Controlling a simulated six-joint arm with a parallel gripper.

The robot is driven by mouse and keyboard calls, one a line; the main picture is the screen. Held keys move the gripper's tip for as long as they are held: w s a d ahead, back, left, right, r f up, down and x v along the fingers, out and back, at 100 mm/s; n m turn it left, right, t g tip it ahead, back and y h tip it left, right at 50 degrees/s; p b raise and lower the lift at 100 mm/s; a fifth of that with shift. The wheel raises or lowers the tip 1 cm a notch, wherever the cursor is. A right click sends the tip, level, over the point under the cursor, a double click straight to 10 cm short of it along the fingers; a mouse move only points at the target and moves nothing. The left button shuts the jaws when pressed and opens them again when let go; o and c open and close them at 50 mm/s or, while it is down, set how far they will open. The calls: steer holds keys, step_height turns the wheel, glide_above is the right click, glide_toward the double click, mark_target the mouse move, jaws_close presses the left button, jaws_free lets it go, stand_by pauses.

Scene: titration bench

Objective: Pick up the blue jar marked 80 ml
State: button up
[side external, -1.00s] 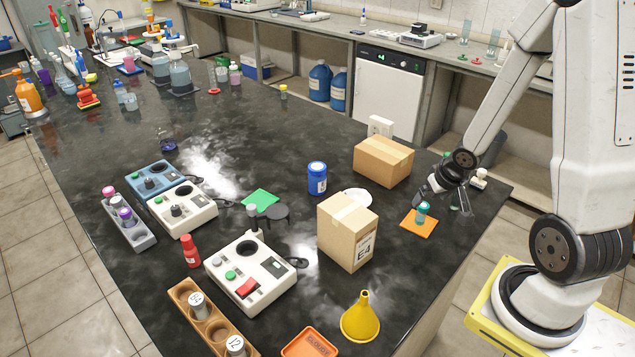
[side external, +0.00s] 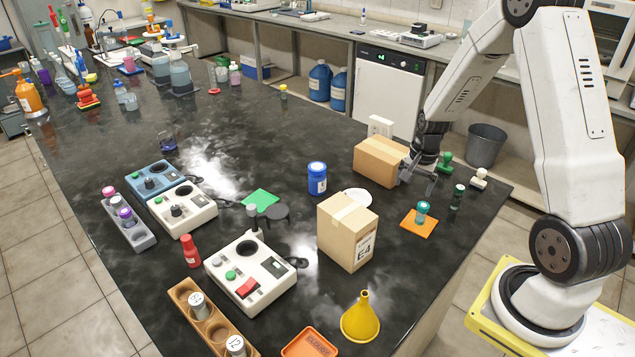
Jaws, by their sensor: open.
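My gripper (side external: 418,184) is open and empty, to the right of the jar. It hangs beside the right end of a closed cardboard box (side external: 380,163), which lies between it and the jar. I cannot tell whether a finger touches that box.
A taller cardboard box (side external: 347,232) and a white round dish (side external: 356,196) stand near the jar. An orange mat (side external: 419,224) holds a small teal-capped bottle (side external: 422,211). A green mat (side external: 260,202) and a white device (side external: 250,272) lie to the left. Bench behind the jar is clear.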

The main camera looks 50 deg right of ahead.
mark_target(319, 166)
steer(key=w+a+m+y, duration=0.1)
steer(key=w+m+y, duration=0.1)
steer(key=w, duration=0.1)
steer(key=w+a+r+m+t+y, duration=0.1)
steer(key=w+a+m+y, duration=0.1)
steer(key=w, duration=0.2)
steer(key=w+a+m+t+y, duration=0.1)
steer(key=w+m+y, duration=0.1)
steer(key=w, duration=0.1)
steer(key=shift+w+a+r+m, duration=0.2)
steer(key=shift+w+a+m, duration=0.1)
steer(key=shift+a, duration=0.1)
steer(key=w+a+r+m+t+y, duration=0.2)
steer(key=w+r+m+t+y, duration=0.25)
steer(key=w+r, duration=0.4)
step_height(319, 166, down, 8)
steer(key=w, duration=0.1)
steer(key=shift+w+n, duration=0.2)
steer(key=shift+n, duration=0.25)
steer(key=shift+f+t+y, duration=0.25)
steer(key=shift+f, duration=0.3)
steer(key=shift+x, duration=2.5)
